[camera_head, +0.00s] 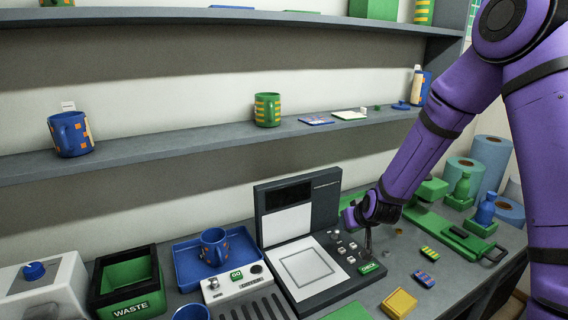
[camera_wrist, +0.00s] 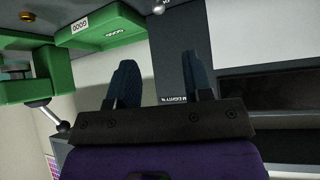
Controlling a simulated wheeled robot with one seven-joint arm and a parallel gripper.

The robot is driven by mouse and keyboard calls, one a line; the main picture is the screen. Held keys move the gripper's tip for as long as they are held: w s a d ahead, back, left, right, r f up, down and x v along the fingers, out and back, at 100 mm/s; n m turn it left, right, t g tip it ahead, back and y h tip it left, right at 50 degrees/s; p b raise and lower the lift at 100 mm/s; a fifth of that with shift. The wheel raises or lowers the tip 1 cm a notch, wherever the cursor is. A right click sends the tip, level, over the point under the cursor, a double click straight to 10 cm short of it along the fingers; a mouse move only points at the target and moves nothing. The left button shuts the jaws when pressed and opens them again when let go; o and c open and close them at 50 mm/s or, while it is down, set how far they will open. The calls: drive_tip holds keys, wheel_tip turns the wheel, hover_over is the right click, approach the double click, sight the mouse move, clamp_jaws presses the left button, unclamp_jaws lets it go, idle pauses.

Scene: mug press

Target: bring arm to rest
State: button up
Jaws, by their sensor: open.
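My purple arm comes in from the right in the head view and reaches down to the bench. My gripper (camera_head: 367,247) is low beside the right edge of the dark press machine (camera_head: 319,207), near its small knobs. In the wrist view my gripper (camera_wrist: 160,88) shows two dark fingers standing apart with nothing between them. The fingertips are small and partly hidden in the head view, so I cannot tell whether they touch the machine. The machine's dark panel also shows in the wrist view (camera_wrist: 265,90).
A blue tray (camera_head: 183,268) holding a patterned mug (camera_head: 214,246) stands left of the machine. A green waste bin (camera_head: 127,283) is further left. A green press (camera_head: 450,232) and bottles stand right of my gripper. A yellow block (camera_head: 399,303) lies in front. A shelf (camera_head: 200,139) runs above.

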drive_tip(key=s+d+r+g+h, duration=0.1)
drive_tip(key=s+r, duration=0.6)
drive_tip(key=r, duration=0.3)
drive_tip(key=s+d+r, duration=0.1)
drive_tip(key=s+r, duration=0.5)
drive_tip(key=r, duration=0.4)
drive_tip(key=s+d+r+g, duration=0.1)
drive_tip(key=s+r, duration=0.3)
drive_tip(key=s, duration=0.7)
drive_tip(key=s+d+r+m+g, duration=0.1)
drive_tip(key=s+r, duration=0.4)
drive_tip(key=s, duration=0.7)
drive_tip(key=shift+s+d+m, duration=0.15)
drive_tip(key=shift+d+m, duration=0.15)
drive_tip(key=shift+d, duration=0.25)
